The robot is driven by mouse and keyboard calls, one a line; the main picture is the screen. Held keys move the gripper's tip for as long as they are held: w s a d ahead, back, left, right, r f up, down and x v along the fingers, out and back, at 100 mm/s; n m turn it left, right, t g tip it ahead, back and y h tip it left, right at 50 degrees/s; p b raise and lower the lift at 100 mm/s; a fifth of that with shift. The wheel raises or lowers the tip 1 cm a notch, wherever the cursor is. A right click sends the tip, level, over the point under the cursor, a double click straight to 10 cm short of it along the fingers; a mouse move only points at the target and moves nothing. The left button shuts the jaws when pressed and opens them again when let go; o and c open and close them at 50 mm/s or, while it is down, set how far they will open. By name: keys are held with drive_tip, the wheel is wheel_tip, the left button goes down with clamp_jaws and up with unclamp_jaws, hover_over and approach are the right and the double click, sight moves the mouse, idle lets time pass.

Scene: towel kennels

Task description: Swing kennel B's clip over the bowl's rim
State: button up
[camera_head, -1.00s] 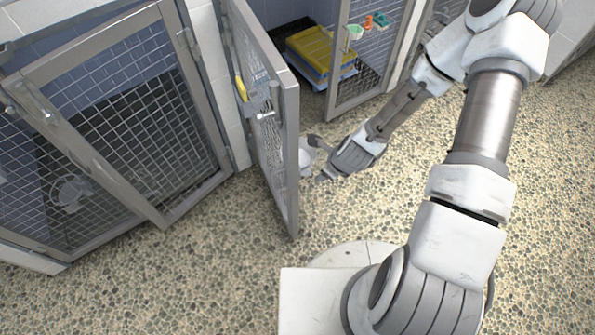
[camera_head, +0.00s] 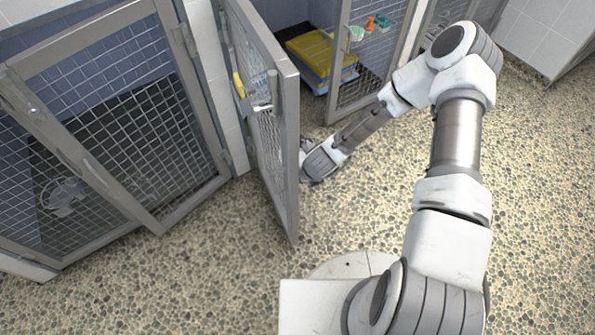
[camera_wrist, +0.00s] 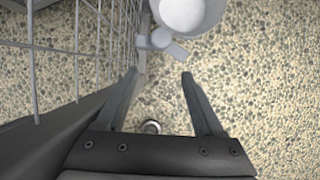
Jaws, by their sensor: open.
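The bowl (camera_wrist: 190,12), white and round, is at the top of the wrist view, beside the wire mesh of the open kennel door (camera_head: 268,110), and is cut off by the frame edge. The clip (camera_wrist: 162,39) is a small grey piece with a round knob and a short tab pointing right and down. It sits at the bowl's near side, by the mesh; I cannot tell whether it overlaps the rim. My gripper (camera_wrist: 159,77) is open and empty, its fingertips just short of the clip. In the head view, the door's edge partly hides my gripper, and the bowl is mostly hidden.
The door mesh (camera_wrist: 95,35) runs close along my gripper's left side. A closed kennel door (camera_head: 110,110) stands at the left. A kennel at the back holds a yellow and blue stack (camera_head: 318,55). The pebbled floor (camera_head: 530,190) is clear to the right.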

drive_tip(key=w+f, duration=0.1)
drive_tip(key=w+a+f+b, duration=0.1)
drive_tip(key=w+f, duration=0.1)
drive_tip(key=w+a+f+b, duration=0.1)
drive_tip(key=w, duration=0.1)
drive_tip(key=shift+w+a+f, duration=0.1)
drive_tip(key=shift+a+f, duration=0.1)
drive_tip(key=shift+f, duration=0.1)
clamp_jaws()
